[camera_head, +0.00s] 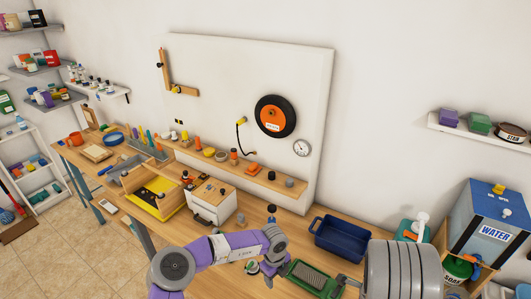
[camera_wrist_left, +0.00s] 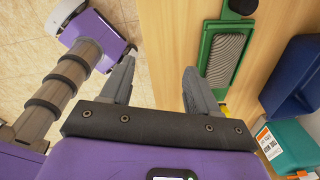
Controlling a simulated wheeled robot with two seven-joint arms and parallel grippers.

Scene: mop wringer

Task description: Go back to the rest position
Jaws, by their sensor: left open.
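My left gripper (camera_head: 271,268) is at the bottom middle of the head view, at the end of my purple arm, near the front edge of the wooden workbench. In the left wrist view its two grey fingers (camera_wrist_left: 160,82) are spread apart with nothing between them. The bench edge and tiled floor show beyond them. A green board with a grey ribbed face (camera_head: 312,279) lies on the bench just right of the gripper. It also shows in the left wrist view (camera_wrist_left: 223,58), apart from the fingers. My right gripper is not in view.
A dark blue bin (camera_head: 340,238) stands behind the green board. A blue water tank (camera_head: 489,222) is at the far right. A white box with a wooden top (camera_head: 212,202) and a yellow-based wooden tray (camera_head: 156,197) stand left of middle. Tiled floor (camera_head: 70,255) is clear at lower left.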

